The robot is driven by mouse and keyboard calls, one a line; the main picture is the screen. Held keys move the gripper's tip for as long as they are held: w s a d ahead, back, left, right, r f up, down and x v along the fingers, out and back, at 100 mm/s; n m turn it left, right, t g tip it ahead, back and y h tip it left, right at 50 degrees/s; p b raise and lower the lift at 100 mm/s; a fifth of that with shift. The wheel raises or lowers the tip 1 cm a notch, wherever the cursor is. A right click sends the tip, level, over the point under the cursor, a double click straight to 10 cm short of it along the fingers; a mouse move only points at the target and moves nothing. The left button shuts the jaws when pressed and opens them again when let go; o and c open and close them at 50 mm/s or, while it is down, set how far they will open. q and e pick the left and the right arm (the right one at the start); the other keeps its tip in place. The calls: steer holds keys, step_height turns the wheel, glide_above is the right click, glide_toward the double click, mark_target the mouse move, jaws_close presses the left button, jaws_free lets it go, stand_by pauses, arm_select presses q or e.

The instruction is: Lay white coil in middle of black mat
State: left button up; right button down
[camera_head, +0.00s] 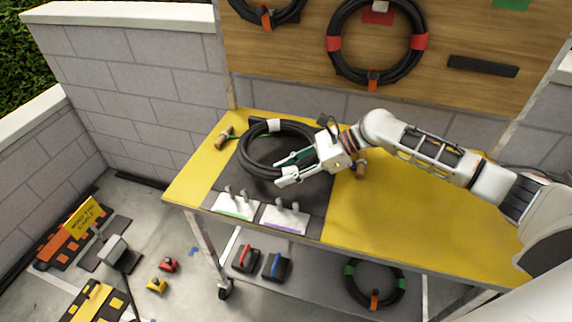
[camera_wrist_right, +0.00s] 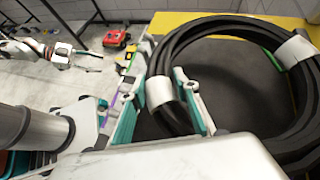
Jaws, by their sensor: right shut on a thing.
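The white coil is a black cable ring (camera_head: 246,150) with white bands. It is over the black mat (camera_head: 225,185) on the left part of the yellow table; I cannot tell whether it rests flat or is slightly raised. My right gripper (camera_head: 281,168) is at the coil's near right side. In the right wrist view, the fingers (camera_wrist_right: 163,80) are shut around the coil's cable (camera_wrist_right: 200,50) at a white band. A white arm in that view, probably my left, ends in a gripper (camera_wrist_right: 85,57) well away from the table; its jaws are too small to judge.
Two white switch plates (camera_head: 236,204) (camera_head: 284,217) lie on the mat's front edge. A brown-handled tool (camera_head: 223,138) is left of the coil. The table's right half (camera_head: 420,225) is clear. Other coils hang on the wooden board (camera_head: 300,50) behind; one (camera_head: 351,285) lies on the lower shelf.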

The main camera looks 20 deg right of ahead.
mark_target(285, 192)
step_height(285, 192, down, 2)
steer(key=shift+w, duration=0.1)
steer(key=shift+f, duration=0.35)
steer(key=shift+f+b, duration=0.4)
steer(key=shift+b, duration=0.2)
steer(key=shift+f+b, duration=0.45)
steer(key=shift+b, duration=0.05)
steer(key=shift+f, duration=0.15)
arm_select(q)
steer(key=shift+w+d+r+t+h, duration=0.15)
steer(key=shift+w+d+r+h, duration=0.2)
steer(key=shift+d, duration=0.3)
steer(key=shift+w+d+r+t+h, duration=0.1)
steer(key=shift+w+d+t, duration=0.05)
steer(key=shift+w+d, duration=0.4)
steer(key=shift+s, duration=0.1)
